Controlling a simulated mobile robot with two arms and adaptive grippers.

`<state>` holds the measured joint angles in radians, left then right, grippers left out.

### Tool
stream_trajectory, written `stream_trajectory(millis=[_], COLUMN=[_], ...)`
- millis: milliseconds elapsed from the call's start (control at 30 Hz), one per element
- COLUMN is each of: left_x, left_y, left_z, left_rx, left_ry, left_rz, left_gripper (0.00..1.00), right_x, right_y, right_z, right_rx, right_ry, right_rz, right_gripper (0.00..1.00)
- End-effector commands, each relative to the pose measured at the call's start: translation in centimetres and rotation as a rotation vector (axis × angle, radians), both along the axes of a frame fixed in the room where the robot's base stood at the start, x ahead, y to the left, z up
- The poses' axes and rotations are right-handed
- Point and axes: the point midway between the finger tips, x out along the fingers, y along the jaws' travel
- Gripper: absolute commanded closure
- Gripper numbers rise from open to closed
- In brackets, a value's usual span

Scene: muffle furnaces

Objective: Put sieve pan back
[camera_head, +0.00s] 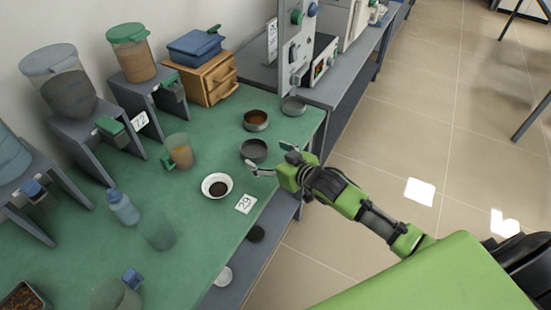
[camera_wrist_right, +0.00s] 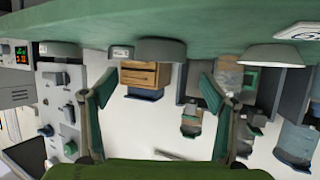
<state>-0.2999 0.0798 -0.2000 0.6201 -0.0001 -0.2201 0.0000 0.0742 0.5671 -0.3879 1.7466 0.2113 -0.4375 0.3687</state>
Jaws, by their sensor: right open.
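A dark, round, shallow pan (camera_head: 253,151) sits on the green table near its right edge. It also shows in the right wrist view (camera_wrist_right: 160,50), where the scene appears upside down. A similar pan with brown material (camera_head: 256,120) stands behind it, and a grey pan (camera_head: 293,106) stands farther right by the furnace bench. I cannot tell which one is the task's sieve pan. My right gripper (camera_head: 270,161) is open and empty, just right of and nearer than the dark pan, its fingers pointing toward it. My left gripper is not in view.
A white bowl with dark contents (camera_head: 217,186) and a numbered card (camera_head: 245,204) sit left of and nearer than the right gripper. The floor to the right is open.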

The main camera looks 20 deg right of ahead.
Motion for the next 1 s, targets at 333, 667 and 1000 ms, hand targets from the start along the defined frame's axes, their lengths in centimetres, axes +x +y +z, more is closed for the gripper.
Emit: stream_trajectory(millis=[333,667,1000], left_x=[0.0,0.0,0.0], left_y=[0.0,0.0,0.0], left_z=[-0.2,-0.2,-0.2], left_rx=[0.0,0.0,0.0], left_ry=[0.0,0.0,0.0], left_rz=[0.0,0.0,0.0], left_gripper=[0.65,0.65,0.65], right_x=[-3.4,-3.6,-3.6], right_y=[-1.0,-1.0,-1.0], right_z=[1.5,1.6,1.6], right_rx=[-0.001,0.0,0.0], right_ry=[0.001,0.0,0.0], right_rz=[-0.001,0.0,0.0], right_gripper=[0.22,0.22,0.22])
